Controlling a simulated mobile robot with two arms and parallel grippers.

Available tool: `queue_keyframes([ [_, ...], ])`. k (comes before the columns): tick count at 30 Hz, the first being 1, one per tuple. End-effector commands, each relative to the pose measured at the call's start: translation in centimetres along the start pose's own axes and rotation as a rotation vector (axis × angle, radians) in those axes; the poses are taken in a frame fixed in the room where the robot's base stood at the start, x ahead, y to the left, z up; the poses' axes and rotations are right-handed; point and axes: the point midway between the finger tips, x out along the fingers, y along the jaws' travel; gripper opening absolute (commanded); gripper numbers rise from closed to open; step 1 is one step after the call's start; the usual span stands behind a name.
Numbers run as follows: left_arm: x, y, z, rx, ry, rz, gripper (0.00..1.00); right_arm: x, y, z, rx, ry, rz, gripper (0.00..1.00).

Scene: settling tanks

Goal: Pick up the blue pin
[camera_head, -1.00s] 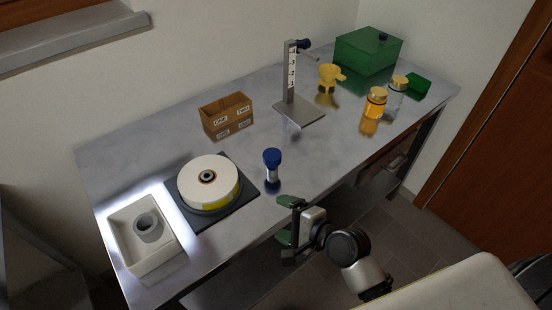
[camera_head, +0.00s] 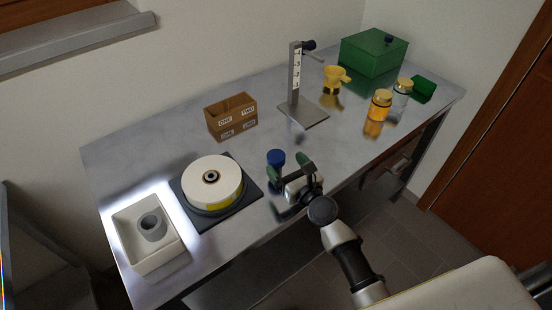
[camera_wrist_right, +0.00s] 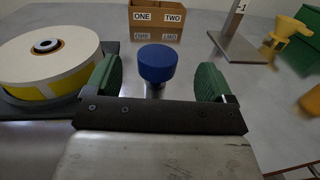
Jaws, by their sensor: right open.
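The blue pin (camera_head: 275,157) stands upright on the metal table, with a round blue head on a narrower pale stem. In the right wrist view its blue head (camera_wrist_right: 157,62) shows between the two green finger pads, a little beyond them, and most of the stem is hidden behind the gripper. My right gripper (camera_head: 289,172) is open and empty at the front edge of the table, close to the pin on its near side. I cannot tell whether a finger touches it. My left gripper is not in view.
A white reel on a dark square base (camera_head: 247,202) stands just left of the pin. A white tray (camera_head: 170,262) with a grey ring is at the far left. Behind are a brown labelled box (camera_head: 232,117) and a stand (camera_head: 318,117). Jars, a yellow funnel and green boxes are right.

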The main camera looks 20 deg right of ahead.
Motion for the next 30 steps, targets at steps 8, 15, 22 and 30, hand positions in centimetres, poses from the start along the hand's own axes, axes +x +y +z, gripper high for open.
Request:
queue_keyframes([
  [8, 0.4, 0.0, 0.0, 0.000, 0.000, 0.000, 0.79, 4.0, 0.2, -0.6, -0.003, 0.000, 0.001, 0.84],
  [15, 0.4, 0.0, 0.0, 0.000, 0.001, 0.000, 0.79, 4.9, 0.2, -0.7, -0.002, 0.001, 0.001, 0.84],
  [22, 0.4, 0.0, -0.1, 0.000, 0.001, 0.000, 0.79, 4.9, 0.2, -0.7, -0.002, 0.001, 0.001, 0.65],
  [30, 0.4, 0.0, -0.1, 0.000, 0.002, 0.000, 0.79, 4.8, 0.2, -0.7, -0.003, 0.001, 0.001, 0.30],
])
